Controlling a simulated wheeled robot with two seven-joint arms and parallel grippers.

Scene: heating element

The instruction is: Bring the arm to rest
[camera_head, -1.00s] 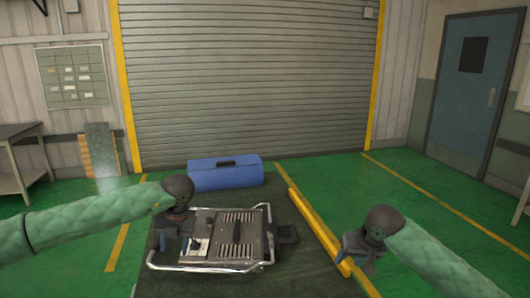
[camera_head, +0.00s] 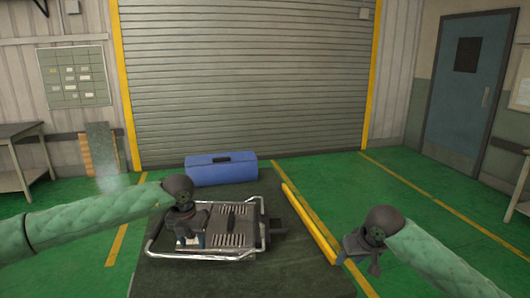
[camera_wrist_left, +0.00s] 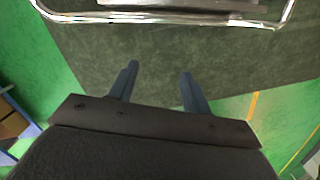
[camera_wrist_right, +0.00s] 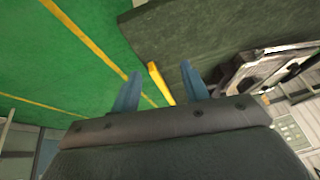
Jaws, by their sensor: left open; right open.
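My left gripper (camera_head: 188,240) hangs over the left part of a heating unit with a chrome tube frame in the head view. In the left wrist view its two fingers (camera_wrist_left: 158,85) are apart with nothing between them, and the chrome frame (camera_wrist_left: 160,18) shows beyond them. My right gripper (camera_head: 358,262) is at the right of the table, over the green floor side. In the right wrist view its fingers (camera_wrist_right: 160,90) are apart and empty. The heating unit (camera_head: 232,226) rests on the dark table; its left part is hidden behind my left gripper.
A blue toolbox (camera_head: 222,172) stands at the table's far edge. A yellow bar (camera_head: 308,222) runs along the right side of the dark table (camera_head: 290,278). A roller shutter (camera_head: 240,80) and a blue door (camera_head: 465,85) are behind. The green floor on the right is open.

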